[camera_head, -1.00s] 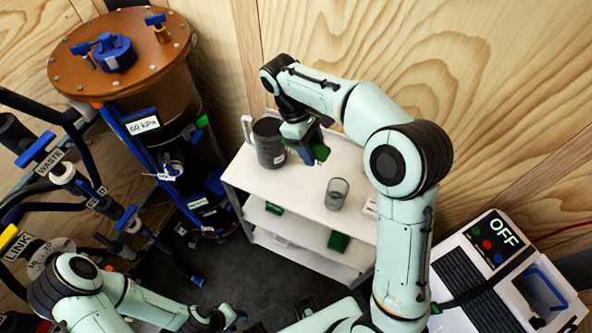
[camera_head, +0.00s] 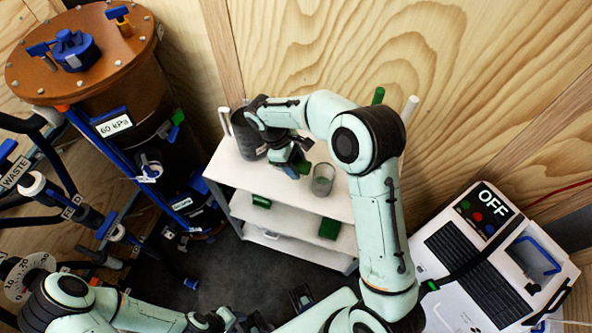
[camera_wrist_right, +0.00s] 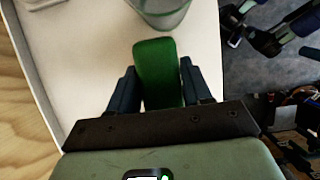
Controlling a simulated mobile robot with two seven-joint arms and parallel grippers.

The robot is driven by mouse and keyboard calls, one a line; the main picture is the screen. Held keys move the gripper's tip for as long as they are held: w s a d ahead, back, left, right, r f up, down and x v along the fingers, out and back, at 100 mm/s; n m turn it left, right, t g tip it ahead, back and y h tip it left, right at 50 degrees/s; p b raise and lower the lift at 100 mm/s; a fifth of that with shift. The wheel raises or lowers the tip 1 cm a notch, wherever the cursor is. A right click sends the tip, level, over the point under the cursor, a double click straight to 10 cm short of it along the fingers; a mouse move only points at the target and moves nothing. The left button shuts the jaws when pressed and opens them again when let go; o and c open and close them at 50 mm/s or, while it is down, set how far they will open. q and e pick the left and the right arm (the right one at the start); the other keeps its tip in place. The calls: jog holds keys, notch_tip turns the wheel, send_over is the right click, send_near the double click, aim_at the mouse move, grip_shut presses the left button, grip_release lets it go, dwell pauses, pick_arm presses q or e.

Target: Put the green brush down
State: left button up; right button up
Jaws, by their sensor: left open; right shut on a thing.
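The green brush (camera_wrist_right: 156,72) is between the fingers of my right gripper (camera_wrist_right: 162,88) in the right wrist view. The gripper is shut on it, and the brush's far end points toward a clear glass beaker (camera_wrist_right: 162,8). In the head view my right gripper (camera_head: 293,160) is over the top shelf of the white cart (camera_head: 245,172), between a dark grey container and the beaker (camera_head: 322,179). A small green part of the brush (camera_head: 304,167) shows there. I cannot tell whether the brush touches the shelf. My left gripper (camera_head: 226,318) is low at the bottom edge, open and away from the cart.
The dark grey container (camera_head: 247,140) stands on the shelf's left end. Green items (camera_head: 261,201) (camera_head: 328,228) lie on the lower shelf. A brown-topped tank (camera_head: 85,90) stands left; a white machine marked OFF (camera_head: 485,250) stands right. The shelf's front strip looks bare.

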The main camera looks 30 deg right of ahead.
pick_arm(q)
jog(key=shift+f, duration=0.15)
pick_arm(e)
jog(key=shift+f, duration=1.85)
jog(key=shift+f, duration=0.1)
jog(key=o, duration=0.9)
jog(key=p+v, duration=0.1)
jog(key=v, duration=1.1)
pick_arm(q)
jog(key=shift+w+r, duration=0.25)
jog(key=shift+r, duration=0.25)
jog(key=shift+w+r, duration=0.25)
jog(key=shift+r, duration=0.25)
jog(key=shift+s, duration=0.1)
